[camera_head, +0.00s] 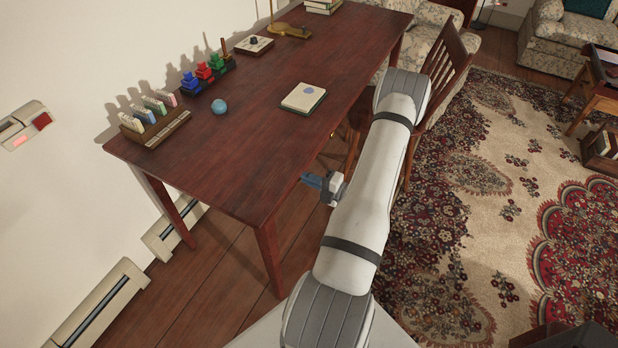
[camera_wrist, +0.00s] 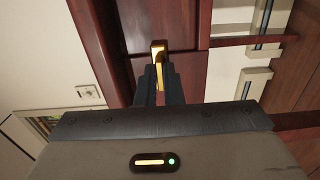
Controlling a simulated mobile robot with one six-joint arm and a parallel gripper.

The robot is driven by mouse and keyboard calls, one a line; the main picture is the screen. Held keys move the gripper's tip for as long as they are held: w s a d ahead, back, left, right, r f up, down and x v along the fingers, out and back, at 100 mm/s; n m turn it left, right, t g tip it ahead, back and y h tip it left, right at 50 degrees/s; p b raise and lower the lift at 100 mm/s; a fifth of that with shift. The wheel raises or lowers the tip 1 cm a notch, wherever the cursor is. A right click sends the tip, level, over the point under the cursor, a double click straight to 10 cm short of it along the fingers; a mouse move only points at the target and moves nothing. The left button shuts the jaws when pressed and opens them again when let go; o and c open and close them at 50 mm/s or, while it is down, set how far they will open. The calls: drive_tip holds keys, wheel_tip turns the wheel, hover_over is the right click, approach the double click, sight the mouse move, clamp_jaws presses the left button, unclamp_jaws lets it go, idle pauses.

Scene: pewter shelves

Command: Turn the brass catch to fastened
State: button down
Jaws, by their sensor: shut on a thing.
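The brass catch (camera_wrist: 158,48) shows in the wrist view as a small golden bar, mounted on dark red wood. It stands nearly upright in the picture, close to a seam between two wooden parts. My gripper (camera_wrist: 160,82) is shut on it, with a dark finger on either side. The fingers hide part of the catch. In the head view I cannot make out the catch, and my pale arm covers part of the table's right side.
The dark red table (camera_head: 235,125) carries a book (camera_head: 304,98), a blue ball (camera_head: 219,106), a card rack (camera_head: 155,122) and coloured pieces. A wooden chair (camera_head: 440,80) stands close beside my arm. The patterned rug (camera_head: 480,200) at right is mostly clear.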

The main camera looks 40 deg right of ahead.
drive_tip(key=shift+d, duration=0.1)
drive_tip(key=c, duration=1.6)
unclamp_jaws()
drive_tip(key=shift+o, duration=0.2)
drive_tip(key=v, duration=0.7)
drive_tip(key=shift+s, duration=0.4)
drive_tip(key=shift+d, duration=0.1)
